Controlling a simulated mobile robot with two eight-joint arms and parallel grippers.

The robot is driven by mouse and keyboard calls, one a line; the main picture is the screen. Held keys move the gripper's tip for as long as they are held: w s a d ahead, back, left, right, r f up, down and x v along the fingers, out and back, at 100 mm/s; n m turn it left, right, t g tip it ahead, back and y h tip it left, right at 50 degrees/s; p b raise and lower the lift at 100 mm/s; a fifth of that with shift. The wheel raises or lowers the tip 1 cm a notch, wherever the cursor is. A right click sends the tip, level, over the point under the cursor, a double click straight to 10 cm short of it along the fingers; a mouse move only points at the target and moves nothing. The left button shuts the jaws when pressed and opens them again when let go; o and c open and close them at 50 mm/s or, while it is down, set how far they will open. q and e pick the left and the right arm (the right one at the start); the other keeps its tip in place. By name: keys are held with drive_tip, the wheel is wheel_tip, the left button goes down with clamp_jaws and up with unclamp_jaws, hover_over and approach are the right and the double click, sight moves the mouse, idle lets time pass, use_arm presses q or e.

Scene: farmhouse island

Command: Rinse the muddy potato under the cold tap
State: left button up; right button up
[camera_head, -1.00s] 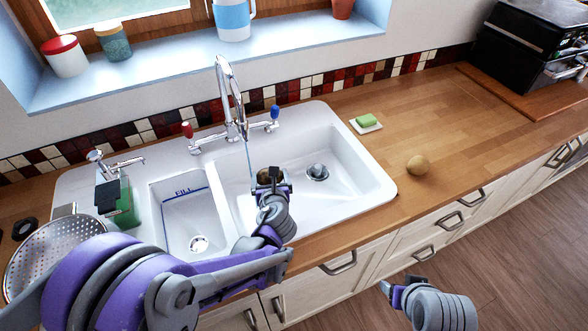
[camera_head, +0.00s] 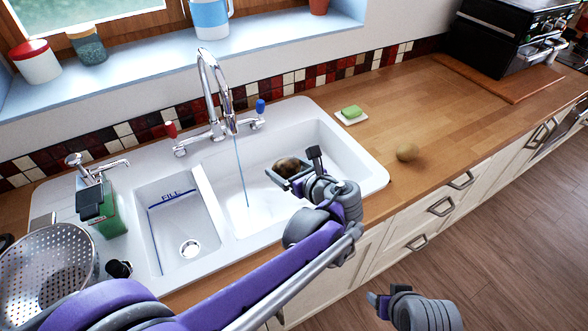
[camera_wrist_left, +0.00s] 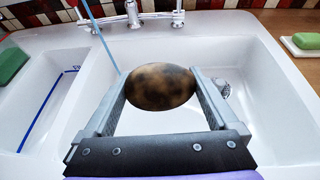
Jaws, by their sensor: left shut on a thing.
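My left gripper (camera_head: 294,172) is shut on the muddy potato (camera_head: 287,164) above the right basin of the white sink (camera_head: 352,181). The potato is brown with dark patches; it also shows between the fingers in the left wrist view (camera_wrist_left: 160,87). A thin water stream (camera_head: 242,172) runs from the chrome tap (camera_head: 213,90) into this basin. The potato is to the right of the stream, apart from it. The tap has a blue-topped handle (camera_head: 260,108) on the right and a red-topped one (camera_head: 170,130) on the left. My right gripper (camera_head: 378,303) is low, beyond the counter front; its jaws are unclear.

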use_arm(q)
drive_tip(key=w+a+f+b, duration=0.1)
drive_tip(key=w+a+f, duration=0.1)
drive_tip(key=a, duration=0.8)
drive_tip(key=shift+w+a+f, duration=0.15)
drive_tip(key=shift+w+a, duration=0.25)
drive_tip(key=shift+w, duration=0.5)
drive_tip(key=shift+w+d, duration=0.1)
drive_tip(key=shift+w, duration=0.05)
drive_tip(key=shift+w+d, duration=0.15)
drive_tip(key=shift+w, duration=0.25)
drive_tip(key=shift+s, duration=0.2)
drive_tip(key=shift+s+a, duration=0.25)
drive_tip(key=shift+s, duration=0.15)
